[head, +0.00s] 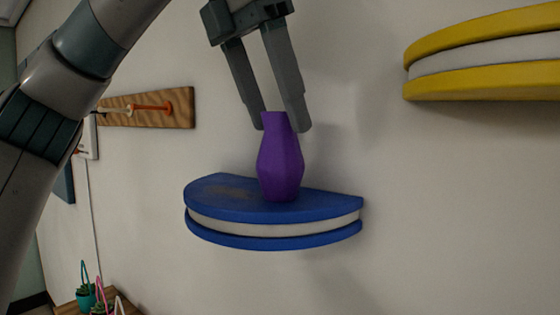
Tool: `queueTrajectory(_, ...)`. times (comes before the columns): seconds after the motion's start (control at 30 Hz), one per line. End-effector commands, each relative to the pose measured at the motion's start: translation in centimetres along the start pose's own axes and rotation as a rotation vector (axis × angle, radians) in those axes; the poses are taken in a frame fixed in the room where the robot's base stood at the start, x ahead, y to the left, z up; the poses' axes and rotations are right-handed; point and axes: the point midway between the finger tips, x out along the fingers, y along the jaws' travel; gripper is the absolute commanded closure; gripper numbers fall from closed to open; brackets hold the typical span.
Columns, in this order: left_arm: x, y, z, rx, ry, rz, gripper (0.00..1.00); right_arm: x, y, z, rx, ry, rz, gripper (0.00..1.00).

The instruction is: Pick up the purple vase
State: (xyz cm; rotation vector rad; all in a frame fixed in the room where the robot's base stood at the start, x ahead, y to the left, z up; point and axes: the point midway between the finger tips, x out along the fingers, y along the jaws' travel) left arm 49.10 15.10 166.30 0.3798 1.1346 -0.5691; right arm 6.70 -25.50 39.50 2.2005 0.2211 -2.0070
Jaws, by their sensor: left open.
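The purple vase (280,165) stands upright on a blue half-round wall shelf (225,205) with a white middle band. My left gripper (281,124) points down from above, its two grey fingers apart. The fingertips are at the height of the vase's neck, one on each side of it in the picture. My right gripper is not in view.
A yellow and white half-round shelf (485,82) juts from the wall at the upper right. A wooden peg board (180,107) hangs on the wall at left. Small potted items (87,297) stand on a wooden surface at the lower left. The wall right of the blue shelf is bare.

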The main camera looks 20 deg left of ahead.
Motion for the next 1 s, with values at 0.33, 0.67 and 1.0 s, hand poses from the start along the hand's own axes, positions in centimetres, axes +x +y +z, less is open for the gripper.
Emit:
queueTrajectory(0.33,0.2,0.0,0.1,0.000,0.001,0.000,0.39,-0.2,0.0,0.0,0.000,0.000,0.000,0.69)
queueTrajectory(0.67,3.2,0.1,0.6,0.001,0.004,0.000,0.39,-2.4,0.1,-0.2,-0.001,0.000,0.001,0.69)
queueTrajectory(1.0,5.2,0.0,0.5,0.000,0.001,0.000,0.39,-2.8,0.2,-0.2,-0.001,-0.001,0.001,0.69)
